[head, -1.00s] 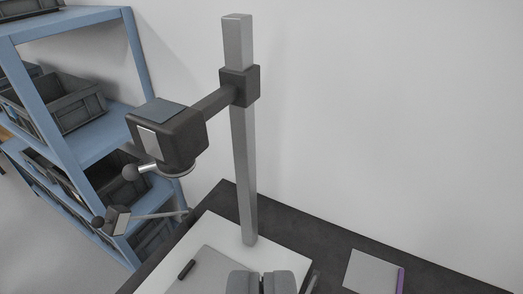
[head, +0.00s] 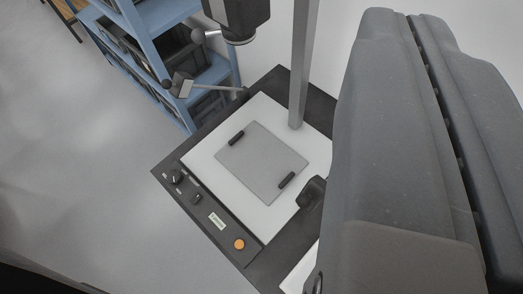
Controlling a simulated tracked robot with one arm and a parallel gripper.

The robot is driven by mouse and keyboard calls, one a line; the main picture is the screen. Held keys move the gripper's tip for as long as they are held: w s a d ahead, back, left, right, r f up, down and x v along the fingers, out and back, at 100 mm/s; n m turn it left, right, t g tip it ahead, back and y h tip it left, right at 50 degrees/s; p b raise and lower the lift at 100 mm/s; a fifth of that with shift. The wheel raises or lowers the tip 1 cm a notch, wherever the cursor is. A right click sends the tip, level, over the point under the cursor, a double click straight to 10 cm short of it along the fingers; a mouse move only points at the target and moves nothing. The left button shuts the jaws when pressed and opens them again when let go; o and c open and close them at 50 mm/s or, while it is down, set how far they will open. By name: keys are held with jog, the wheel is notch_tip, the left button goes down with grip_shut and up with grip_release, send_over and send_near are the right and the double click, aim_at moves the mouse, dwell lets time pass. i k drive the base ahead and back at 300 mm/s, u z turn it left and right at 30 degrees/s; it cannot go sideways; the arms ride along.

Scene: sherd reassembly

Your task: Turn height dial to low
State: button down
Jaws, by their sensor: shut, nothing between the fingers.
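Two small black dials sit on the dark front panel of the stand's base: one dial (head: 176,177) near the panel's left corner, the other dial (head: 197,198) just right of and below it. Their labels are too small to read, so I cannot tell which is the height dial or where either points. My gripper (head: 413,24) is large in the right of the view, its fingers together and empty. It is well to the right of the dials and touches neither in view.
An orange button (head: 239,244) and a pale label (head: 217,220) share the panel. A grey plate (head: 262,165) with two black clips lies on the white board (head: 205,157). The grey post (head: 303,70) and dark camera head (head: 238,18) stand behind. Floor left of the base is clear.

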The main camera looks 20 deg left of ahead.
aim_at(174, 178)
jog(key=u, duration=0.8)
jog(key=k, duration=0.85)
jog(key=u, duration=0.25)
